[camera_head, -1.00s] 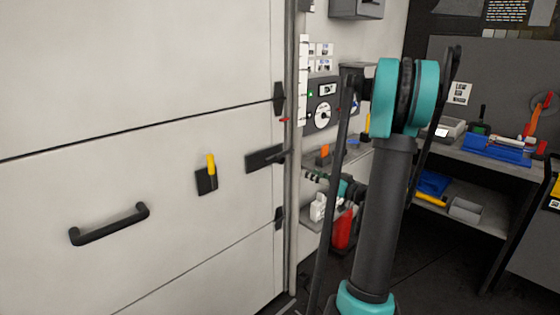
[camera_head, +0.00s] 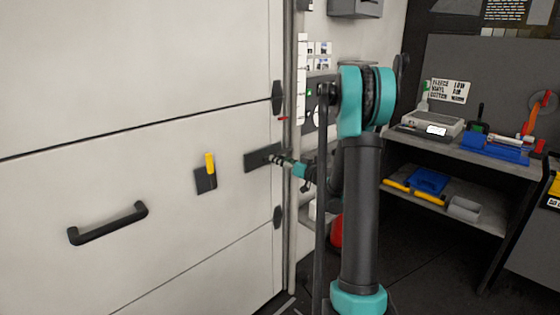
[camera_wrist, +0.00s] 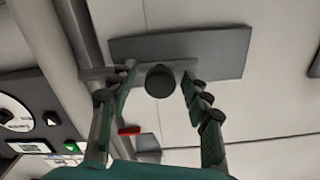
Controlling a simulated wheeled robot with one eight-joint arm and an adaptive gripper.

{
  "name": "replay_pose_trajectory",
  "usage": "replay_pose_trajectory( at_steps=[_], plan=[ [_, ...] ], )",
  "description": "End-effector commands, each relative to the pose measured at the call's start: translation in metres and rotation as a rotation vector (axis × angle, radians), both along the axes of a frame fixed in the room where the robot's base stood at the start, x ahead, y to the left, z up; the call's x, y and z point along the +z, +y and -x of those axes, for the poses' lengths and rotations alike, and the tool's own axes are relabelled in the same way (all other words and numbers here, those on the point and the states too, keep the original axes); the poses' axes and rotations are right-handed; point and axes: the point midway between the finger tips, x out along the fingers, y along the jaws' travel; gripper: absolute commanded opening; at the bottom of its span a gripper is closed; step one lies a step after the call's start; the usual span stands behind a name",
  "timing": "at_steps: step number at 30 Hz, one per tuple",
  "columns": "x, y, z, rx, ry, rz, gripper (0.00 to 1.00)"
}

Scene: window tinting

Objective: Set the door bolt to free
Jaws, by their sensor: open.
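The door bolt is on the pale door (camera_head: 100,130), near its right edge. It has a dark plate (camera_head: 255,160) and a grey bar with a round black knob, which shows in the wrist view (camera_wrist: 159,81). The bar lies across the plate (camera_wrist: 220,50) and reaches past its left end there. My gripper (camera_head: 279,160) is at the bolt in the head view and covers the knob there. In the wrist view my gripper (camera_wrist: 158,74) is open, with one finger on each side of the knob. Small gaps show between knob and fingers.
A yellow lever (camera_head: 210,163) on a black plate and a black pull handle (camera_head: 108,225) are on the door left of the bolt. The door frame post (camera_head: 291,60) stands close right. A workbench (camera_head: 445,143) with tools is farther right.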

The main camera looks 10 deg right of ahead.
Motion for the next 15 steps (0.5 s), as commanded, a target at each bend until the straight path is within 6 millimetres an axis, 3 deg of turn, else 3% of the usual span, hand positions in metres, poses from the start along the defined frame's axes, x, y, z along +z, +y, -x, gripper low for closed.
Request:
replay_pose_trajectory(
  at_steps=[11,15],
  plan=[
    [0.0001,0.0030,-0.0041,-0.001,0.000,0.000,0.47],
    [0.0001,0.0029,-0.0040,0.000,0.000,0.000,0.30]
  ],
)
